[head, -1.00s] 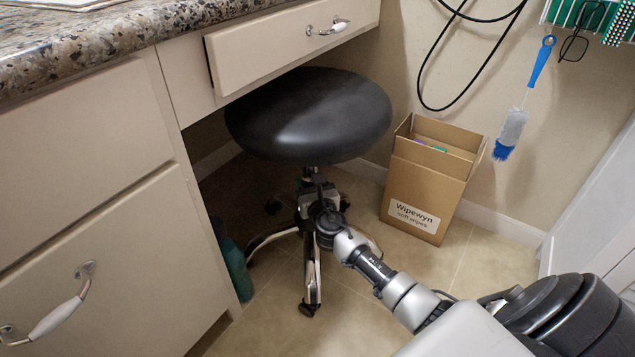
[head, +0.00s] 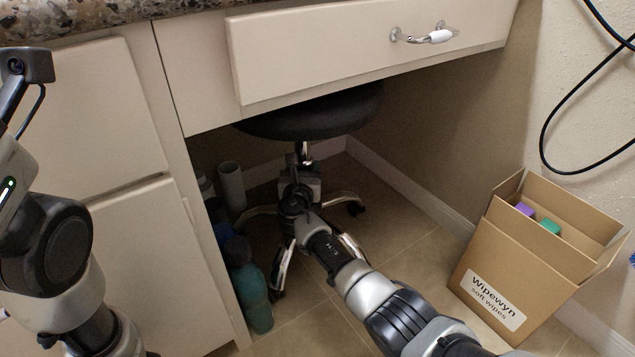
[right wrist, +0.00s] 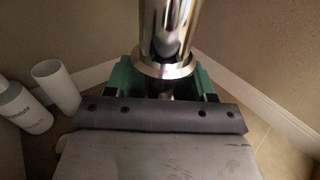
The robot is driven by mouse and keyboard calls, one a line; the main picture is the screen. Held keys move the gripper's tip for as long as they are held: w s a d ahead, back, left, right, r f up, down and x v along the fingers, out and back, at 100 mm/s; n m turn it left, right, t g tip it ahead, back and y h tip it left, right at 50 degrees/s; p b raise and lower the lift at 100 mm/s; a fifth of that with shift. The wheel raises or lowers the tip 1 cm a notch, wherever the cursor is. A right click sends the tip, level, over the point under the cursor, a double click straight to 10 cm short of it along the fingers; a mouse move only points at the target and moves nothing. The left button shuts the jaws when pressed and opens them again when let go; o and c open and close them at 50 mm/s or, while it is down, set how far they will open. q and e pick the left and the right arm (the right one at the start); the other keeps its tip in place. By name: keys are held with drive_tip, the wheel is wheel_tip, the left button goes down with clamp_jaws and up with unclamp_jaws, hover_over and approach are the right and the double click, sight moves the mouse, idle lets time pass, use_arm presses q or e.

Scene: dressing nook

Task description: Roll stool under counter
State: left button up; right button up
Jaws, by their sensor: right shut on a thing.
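The stool has a round black seat (head: 318,113), a chrome column (right wrist: 175,40) and a chrome wheeled base (head: 345,198). It stands upright in the knee space under the counter (head: 190,8). The drawer above hides much of the seat. My right gripper (head: 303,172) reaches low into the opening and is shut on the column below the seat. In the right wrist view its green-edged fingers (right wrist: 168,82) lie around the column. My left arm is at the left edge of the head view, its gripper out of frame.
A teal bottle (head: 254,295) and a white cylinder (head: 231,186) stand by the left cabinet side, close to the base. An open cardboard box (head: 520,270) labelled Wipewyn stands right of the opening. A drawer front (head: 360,55) with a handle overhangs the seat. Black cable hangs at right.

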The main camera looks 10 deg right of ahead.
drive_tip(key=shift+w+a+b, duration=0.3)
drive_tip(key=shift+w+a, duration=0.05)
drive_tip(key=shift+w, duration=0.35)
drive_tip(key=o, duration=1.3)
drive_tip(key=shift+s+p, duration=0.3)
drive_tip(key=shift+p, duration=0.15)
drive_tip(key=p+v, duration=0.7)
drive_tip(key=v, duration=0.3)
